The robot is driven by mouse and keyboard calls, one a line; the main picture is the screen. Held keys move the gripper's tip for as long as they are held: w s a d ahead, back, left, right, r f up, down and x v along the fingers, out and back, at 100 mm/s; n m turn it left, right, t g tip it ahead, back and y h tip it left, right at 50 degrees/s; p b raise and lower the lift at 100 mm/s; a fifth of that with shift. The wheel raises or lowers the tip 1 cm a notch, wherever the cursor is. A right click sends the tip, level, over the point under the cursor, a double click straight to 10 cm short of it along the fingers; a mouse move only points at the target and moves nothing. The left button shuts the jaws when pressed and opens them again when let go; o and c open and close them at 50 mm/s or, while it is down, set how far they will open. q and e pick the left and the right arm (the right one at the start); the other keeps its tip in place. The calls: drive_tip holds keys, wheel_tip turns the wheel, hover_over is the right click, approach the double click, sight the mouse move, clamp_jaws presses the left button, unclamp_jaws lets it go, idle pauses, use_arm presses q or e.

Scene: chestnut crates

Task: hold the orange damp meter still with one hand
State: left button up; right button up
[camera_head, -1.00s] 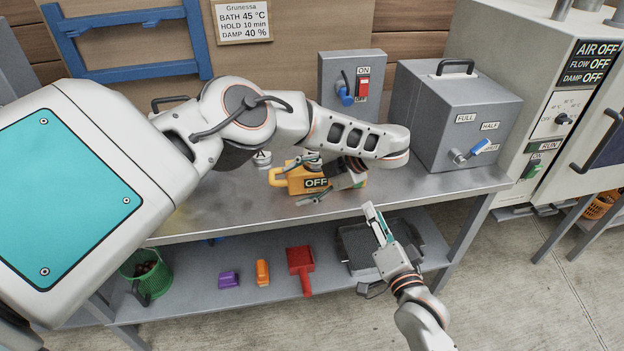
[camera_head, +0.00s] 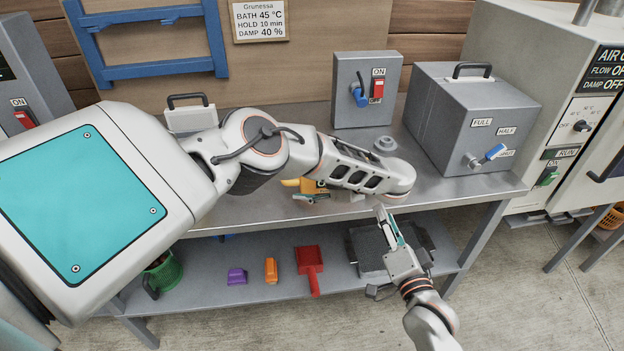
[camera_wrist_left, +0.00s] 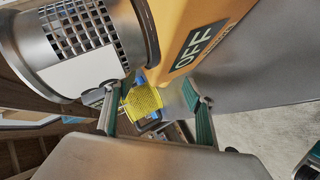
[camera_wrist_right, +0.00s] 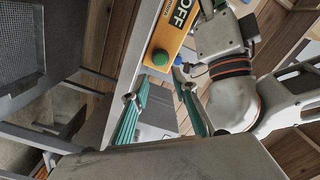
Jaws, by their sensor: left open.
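The orange damp meter (camera_head: 312,186) lies on the grey table, mostly hidden behind my left arm in the head view. Its dark OFF display shows in the left wrist view (camera_wrist_left: 222,22) and, with a green button, in the right wrist view (camera_wrist_right: 172,38). My left gripper (camera_head: 318,198) is close at the meter's near side. Its fingers (camera_wrist_left: 158,108) are apart, with a yellow mesh piece seen between them; contact cannot be told. My right gripper (camera_head: 386,222) is open and empty in front of the table's front edge, below and apart from the meter.
A grey box with a blue lever (camera_head: 460,120) and a switch box (camera_head: 350,110) stand at the back right. A grey round piece (camera_head: 385,144) is behind my left arm. The lower shelf holds a red scoop (camera_head: 309,262), purple and orange pieces and a dark tray.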

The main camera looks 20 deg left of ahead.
use_arm(q)
drive_tip(key=shift+w+a+f, duration=0.1)
drive_tip(key=shift+a+f, duration=0.05)
drive_tip(key=shift+a, duration=0.15)
